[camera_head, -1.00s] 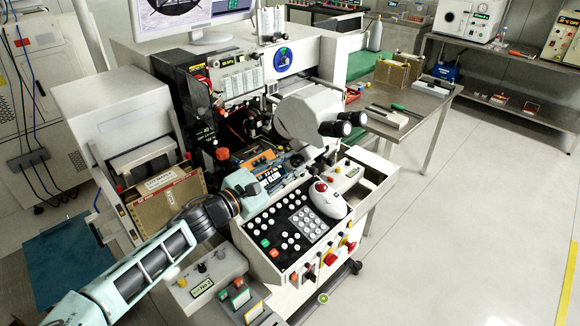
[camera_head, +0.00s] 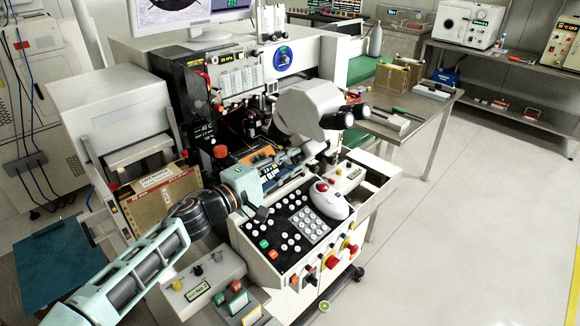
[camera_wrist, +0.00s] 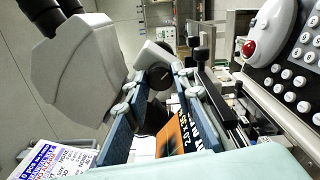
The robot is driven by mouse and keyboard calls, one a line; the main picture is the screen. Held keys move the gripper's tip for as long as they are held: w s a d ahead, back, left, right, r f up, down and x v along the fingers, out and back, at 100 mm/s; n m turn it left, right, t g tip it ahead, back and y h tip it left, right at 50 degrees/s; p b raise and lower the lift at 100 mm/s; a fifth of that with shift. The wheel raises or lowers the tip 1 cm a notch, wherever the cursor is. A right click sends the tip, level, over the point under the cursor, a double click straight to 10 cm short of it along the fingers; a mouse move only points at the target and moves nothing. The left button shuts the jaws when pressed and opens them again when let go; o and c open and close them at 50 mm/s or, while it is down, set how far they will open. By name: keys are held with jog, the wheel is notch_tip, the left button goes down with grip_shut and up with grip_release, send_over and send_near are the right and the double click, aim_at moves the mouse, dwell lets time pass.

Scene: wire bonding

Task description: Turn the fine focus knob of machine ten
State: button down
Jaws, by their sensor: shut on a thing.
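The wire bonding machine (camera_head: 225,60) stands in the middle of the head view, with a white microscope (camera_head: 308,108) on its front. In the wrist view the microscope (camera_wrist: 85,70) fills the left side. A round black knob (camera_wrist: 160,78) on a white housing is between my fingertips. My gripper (camera_wrist: 158,84) is shut on this knob, with a blue finger on each side. In the head view my gripper (camera_head: 282,170) reaches in from the left below the microscope; the knob cannot be made out there.
A black keypad panel (camera_head: 287,232) with white buttons and a white trackball unit (camera_head: 329,199) is close beside my wrist. A cardboard box (camera_head: 160,198) stands left of my wrist.

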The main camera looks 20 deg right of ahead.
jog(key=shift+f+m+b, duration=0.1)
jog(key=shift+m+b, duration=0.45)
jog(key=shift+m, duration=0.55)
jog(key=c, duration=1.9)
grip_release()
jog(key=shift+c, duration=0.2)
jog(key=v, duration=1.2)
